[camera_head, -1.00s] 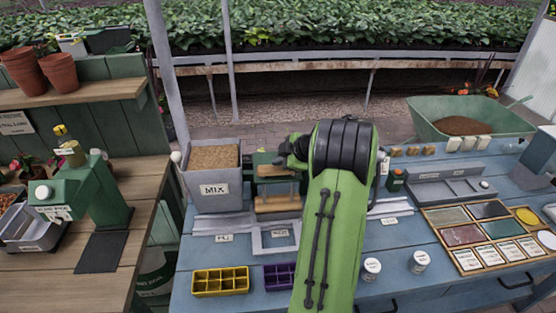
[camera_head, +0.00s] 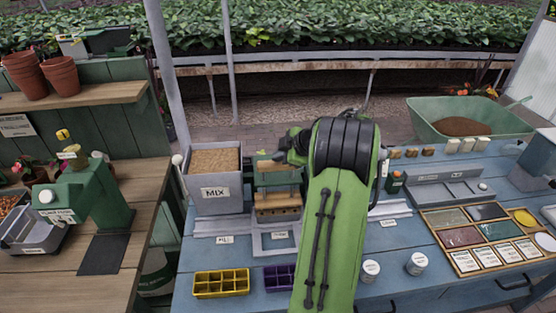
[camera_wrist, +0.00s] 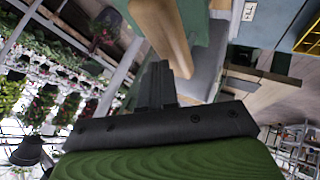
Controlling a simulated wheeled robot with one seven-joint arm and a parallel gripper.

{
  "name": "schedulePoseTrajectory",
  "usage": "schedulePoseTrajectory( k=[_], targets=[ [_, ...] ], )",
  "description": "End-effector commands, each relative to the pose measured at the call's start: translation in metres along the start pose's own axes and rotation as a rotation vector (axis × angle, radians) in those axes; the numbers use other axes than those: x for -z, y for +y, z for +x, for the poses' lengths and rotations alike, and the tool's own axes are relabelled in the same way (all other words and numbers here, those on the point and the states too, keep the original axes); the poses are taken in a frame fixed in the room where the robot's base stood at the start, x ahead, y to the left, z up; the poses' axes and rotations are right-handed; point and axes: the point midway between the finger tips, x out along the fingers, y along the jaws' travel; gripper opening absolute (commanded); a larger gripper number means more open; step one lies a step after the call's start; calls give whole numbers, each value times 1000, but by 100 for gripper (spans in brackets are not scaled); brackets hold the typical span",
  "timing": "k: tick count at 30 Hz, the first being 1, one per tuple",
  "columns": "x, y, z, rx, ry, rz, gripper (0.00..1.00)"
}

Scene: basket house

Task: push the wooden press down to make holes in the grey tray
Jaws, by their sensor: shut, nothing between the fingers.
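The wooden press (camera_head: 278,213) stands left of my arm in the head view. I cannot tell whether block and tray touch. My gripper (camera_wrist: 156,85) is shut and empty in the wrist view, with its dark fingers beside a wooden bar (camera_wrist: 163,35) that seems part of the press. In the head view my arm hides the fingers and the right side of the press.
A grey MIX bin (camera_head: 214,205) stands left of the press. A yellow cell tray (camera_head: 221,293) and a partly hidden purple tray (camera_head: 279,277) lie in front. Two white jars (camera_head: 370,269) and a framed tile tray (camera_head: 468,262) are on the right.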

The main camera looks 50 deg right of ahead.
Motion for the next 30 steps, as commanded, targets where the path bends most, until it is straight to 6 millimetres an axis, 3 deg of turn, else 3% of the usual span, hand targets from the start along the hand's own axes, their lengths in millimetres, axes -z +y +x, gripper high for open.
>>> schedulePoseTrajectory(
  k=[16, 30],
  targets=[
    [8, 8, -11, -2, 0, -2, 0],
    [32, 32, -44, -2, 1, -2, 0]
  ],
)
